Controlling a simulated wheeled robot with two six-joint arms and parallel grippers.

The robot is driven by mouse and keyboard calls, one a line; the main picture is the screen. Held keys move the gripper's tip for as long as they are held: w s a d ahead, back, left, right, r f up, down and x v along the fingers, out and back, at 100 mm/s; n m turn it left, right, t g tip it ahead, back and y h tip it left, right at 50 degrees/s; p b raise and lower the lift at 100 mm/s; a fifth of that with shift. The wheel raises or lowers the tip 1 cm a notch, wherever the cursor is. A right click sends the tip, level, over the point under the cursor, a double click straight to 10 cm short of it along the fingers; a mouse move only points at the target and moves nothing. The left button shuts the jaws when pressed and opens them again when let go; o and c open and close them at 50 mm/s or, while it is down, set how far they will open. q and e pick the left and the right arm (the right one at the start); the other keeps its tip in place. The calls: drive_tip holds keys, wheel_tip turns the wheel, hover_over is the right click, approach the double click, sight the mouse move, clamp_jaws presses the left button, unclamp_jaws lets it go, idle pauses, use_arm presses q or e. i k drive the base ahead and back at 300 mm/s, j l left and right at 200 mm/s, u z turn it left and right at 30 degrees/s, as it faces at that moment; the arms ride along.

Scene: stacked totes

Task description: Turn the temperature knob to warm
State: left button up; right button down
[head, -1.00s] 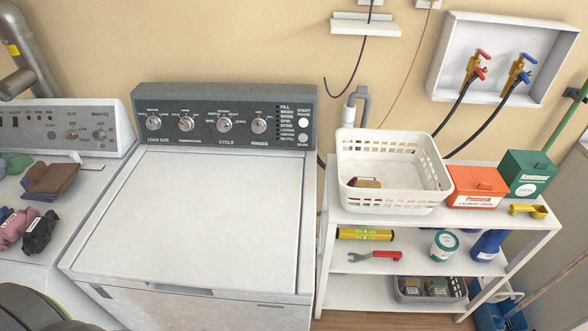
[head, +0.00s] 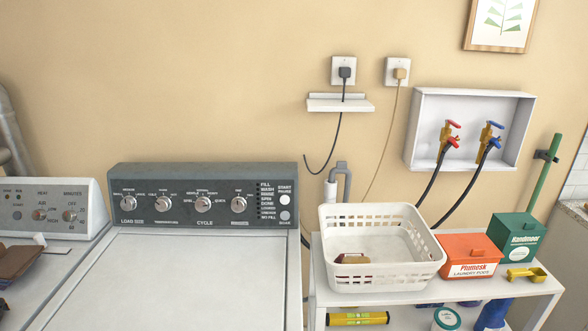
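The washer's dark control panel (head: 204,195) stands at the back of the white washer lid (head: 185,280). The temperature knob (head: 163,204) is a silver dial, second from the left in a row of several. Its label below is small, and I cannot read its pointer position clearly. The load size knob (head: 129,202) is to its left, and the cycle knob (head: 203,204) is to its right. The rinses knob (head: 238,204) is farthest right of the dials. Neither of my grippers is in view.
A dryer panel (head: 50,208) with heat and minutes knobs is at the left. A white shelf unit (head: 420,292) right of the washer holds a white basket (head: 382,278), an orange box (head: 468,256) and a green box (head: 516,235). The washer lid is clear.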

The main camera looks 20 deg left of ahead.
sight(164, 203)
drive_tip(key=u, duration=1.4)
